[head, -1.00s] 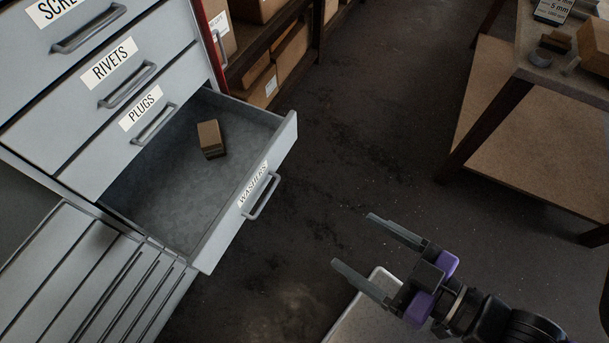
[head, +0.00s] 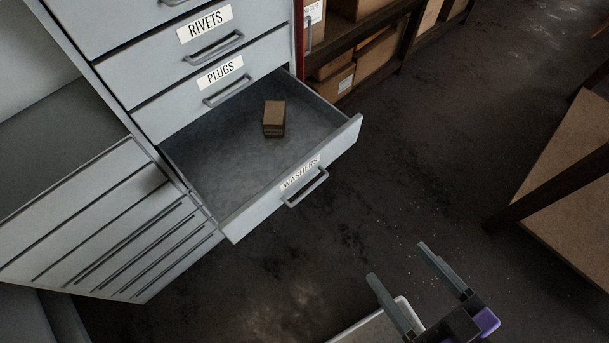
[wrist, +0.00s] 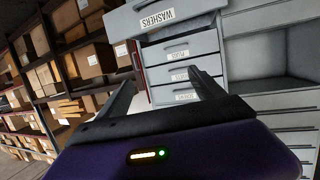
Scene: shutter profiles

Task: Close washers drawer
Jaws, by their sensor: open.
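The washers drawer (head: 245,205) is pulled out of the grey cabinet in the head view. Its front carries a WASHERS label and a bar handle (head: 306,188). A small brown box (head: 274,118) lies inside, toward the back. My gripper (head: 398,260) is open and empty, below and to the right of the drawer front, apart from it. In the wrist view the washers drawer front (wrist: 165,22) shows at the top, beyond the open fingers (wrist: 158,90). The wrist view appears upside down.
The closed plugs drawer (head: 217,92) and rivets drawer (head: 205,45) are above the open one. Shelves with cardboard boxes (head: 370,55) stand behind. A wooden bench (head: 565,215) is at the right. Dark floor between is clear.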

